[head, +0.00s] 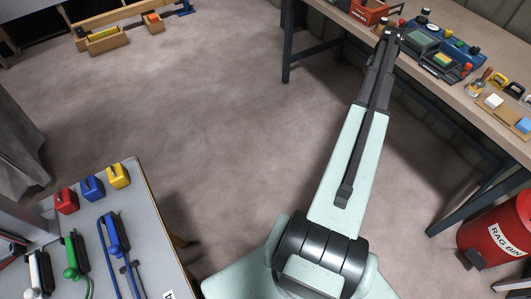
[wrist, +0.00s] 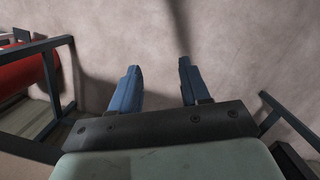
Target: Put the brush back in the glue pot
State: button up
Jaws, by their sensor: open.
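My gripper (head: 391,34) is at the far end of my outstretched arm, near the edge of the workbench at the right in the head view. In the wrist view its two blue fingers (wrist: 158,72) stand apart with nothing between them, over bare floor. A small pale pot (head: 475,89) stands on the workbench, to the right of my gripper and apart from it. It may be the glue pot. An orange-tipped thin item (head: 487,74) is beside or in it and may be the brush; it is too small to tell. Neither shows in the wrist view.
The workbench (head: 455,92) also carries a red box (head: 368,11), dark blue-green cases (head: 420,39) and several small items. A red rag bin (head: 497,232) stands below it. A grey table (head: 148,232) with coloured tools is at lower left. The middle floor is clear.

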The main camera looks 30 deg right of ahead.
jog(key=w+a+f+n+g, duration=0.1)
jog(key=w+a+f+n, duration=0.1)
jog(key=a+f, duration=0.7)
jog(key=w+a+f+n, duration=0.15)
jog(key=a+f, duration=0.35)
jog(key=a, duration=0.8)
jog(key=w+a+f+n+g, duration=0.1)
jog(key=w+a+f, duration=0.1)
jog(key=a+f, duration=0.7)
jog(key=s+a+f+n+g, duration=0.1)
jog(key=s+a+f+n, duration=0.2)
jog(key=a, duration=0.6)
jog(key=s+a+f+g, duration=0.1)
jog(key=s+a+f, duration=0.2)
jog(key=s+a, duration=0.45)
jog(key=s+a+f+n, duration=0.2)
jog(key=s+a, duration=0.1)
jog(key=a, duration=0.7)
jog(key=s+a+f+n+g+h, duration=0.1)
jog(key=s+a+f+n, duration=0.1)
jog(key=s+a, duration=0.6)
jog(key=s+n, duration=0.1)
jog(key=s, duration=0.4)
jog(key=shift+s+a+g+h, duration=0.3)
jog(key=shift+a+g+h, duration=0.1)
